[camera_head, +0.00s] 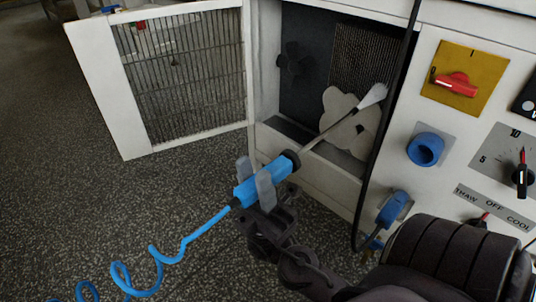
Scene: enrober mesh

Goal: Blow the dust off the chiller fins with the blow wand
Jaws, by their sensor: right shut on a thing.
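My right gripper (255,181) is shut on the blue handle of the blow wand (274,171). The wand's thin tube slants up and right to a pale flared nozzle (372,95), and a coiled blue hose trails from its back end to the lower left. The chiller fins (368,58) are a dark ribbed panel inside the open cabinet. A pale, lumpy patch that looks like dust (340,103) covers the lower part of the fins. The nozzle appears in front of its upper right edge; whether they touch I cannot tell. My left gripper is out of view.
The grilled door (140,110) stands swung open to the left. A dark fan (293,60) sits left of the fins. A black cable hangs along the cabinet's right side, beside a panel with a red switch (455,83), a blue socket (425,149) and knobs. Speckled floor lies clear below.

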